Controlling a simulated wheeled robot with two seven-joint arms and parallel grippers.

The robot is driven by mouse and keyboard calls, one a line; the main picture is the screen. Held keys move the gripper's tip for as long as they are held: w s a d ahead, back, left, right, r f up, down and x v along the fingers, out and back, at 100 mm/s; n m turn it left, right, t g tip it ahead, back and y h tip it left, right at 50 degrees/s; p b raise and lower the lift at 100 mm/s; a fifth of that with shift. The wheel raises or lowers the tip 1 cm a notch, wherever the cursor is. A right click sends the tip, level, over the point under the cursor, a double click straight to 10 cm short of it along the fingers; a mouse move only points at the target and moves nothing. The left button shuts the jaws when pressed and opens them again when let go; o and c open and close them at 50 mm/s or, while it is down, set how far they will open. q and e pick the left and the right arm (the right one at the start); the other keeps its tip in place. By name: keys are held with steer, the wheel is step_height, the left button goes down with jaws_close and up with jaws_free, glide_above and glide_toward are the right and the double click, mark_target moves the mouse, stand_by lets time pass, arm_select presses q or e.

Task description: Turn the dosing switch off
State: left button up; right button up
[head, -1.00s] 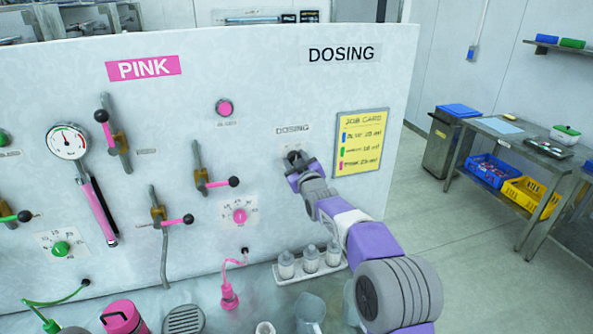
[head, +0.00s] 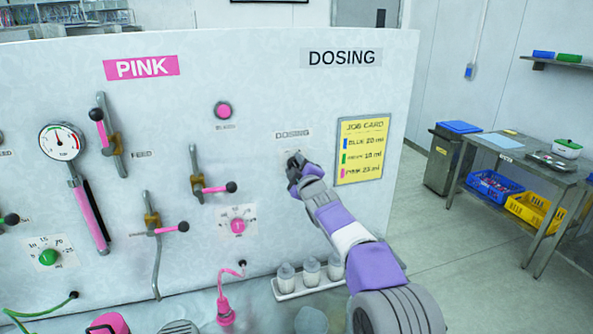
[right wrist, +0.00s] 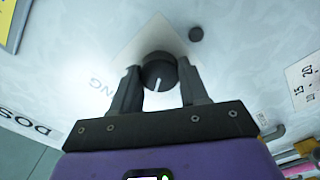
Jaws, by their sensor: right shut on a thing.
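The dosing switch is a round black knob with a white pointer line, in the middle of the right wrist view (right wrist: 158,70). It sits on a pale square plate on the white panel, below the small DOSING label (head: 292,134). My right gripper (head: 295,163) is at the switch in the head view and mostly hides it. In the right wrist view its two dark fingers (right wrist: 160,80) are on either side of the knob, shut on it. The pointer line runs roughly between the fingers, toward the palm. My left gripper is not in view.
A yellow job card (head: 362,150) is on the panel just right of my right gripper. A pink dial (head: 238,226) and a pink-handled valve (head: 214,188) are to its left.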

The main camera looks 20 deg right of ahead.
stand_by(0.4)
steer(key=o, duration=1.1)
steer(key=shift+c, duration=0.2)
steer(key=shift+s, duration=0.1)
steer(key=s+b, duration=0.3)
steer(key=s, duration=0.4)
steer(key=shift+s+d, duration=0.15)
steer(key=shift+s, duration=0.05)
